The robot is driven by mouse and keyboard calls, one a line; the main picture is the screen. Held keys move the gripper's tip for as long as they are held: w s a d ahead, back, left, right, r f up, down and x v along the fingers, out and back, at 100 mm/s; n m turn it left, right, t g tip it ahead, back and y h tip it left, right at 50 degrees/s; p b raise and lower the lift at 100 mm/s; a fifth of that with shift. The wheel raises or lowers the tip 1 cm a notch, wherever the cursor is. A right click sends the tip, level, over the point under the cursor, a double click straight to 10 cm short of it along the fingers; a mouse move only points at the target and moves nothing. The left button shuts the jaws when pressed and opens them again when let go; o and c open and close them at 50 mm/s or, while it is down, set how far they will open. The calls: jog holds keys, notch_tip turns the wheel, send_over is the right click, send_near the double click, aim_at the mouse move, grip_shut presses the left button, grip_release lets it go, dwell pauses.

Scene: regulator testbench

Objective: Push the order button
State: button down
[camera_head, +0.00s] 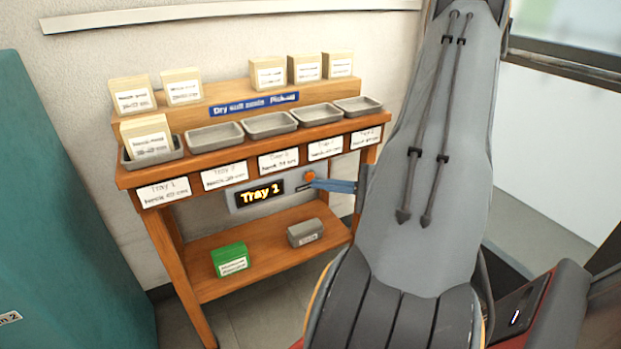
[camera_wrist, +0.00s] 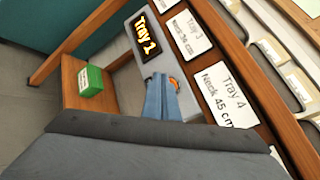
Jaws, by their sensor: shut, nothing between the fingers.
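The orange order button (camera_head: 309,175) sits on a grey panel to the right of a lit display (camera_head: 260,193) reading "Tray 1". My gripper (camera_head: 316,184) reaches in from the right with its blue fingers shut and empty. Its tips are at the button's lower right edge. In the wrist view the orange button (camera_wrist: 174,84) shows partly beside the blue fingertips (camera_wrist: 161,82); the fingers hide the rest. I cannot tell whether the tips touch it.
The wooden bench (camera_head: 205,258) carries a row of grey trays (camera_head: 215,137) above the panel, with labels below them. A card block stands in the leftmost tray. A green box (camera_head: 230,259) and a grey box (camera_head: 305,233) sit on the lower shelf. A teal cabinet (camera_head: 60,220) stands left.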

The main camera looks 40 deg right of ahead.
jog(key=shift+w, duration=0.2)
dwell(0.4)
jog(key=shift+w+d, duration=0.1)
jog(key=shift+w, duration=0.15)
jog(key=shift+w+d, duration=0.1)
jog(key=shift+w, duration=0.35)
dwell(0.7)
jog(key=shift+s, duration=0.2)
jog(key=shift+s+a, duration=0.2)
jog(key=shift+s, duration=0.5)
jog(key=s+p, duration=0.1)
jog(key=s, duration=0.1)
jog(key=s+a+p, duration=0.1)
jog(key=s, duration=0.2)
jog(key=shift+a, duration=0.1)
dwell(0.4)
jog(key=shift+w, duration=0.1)
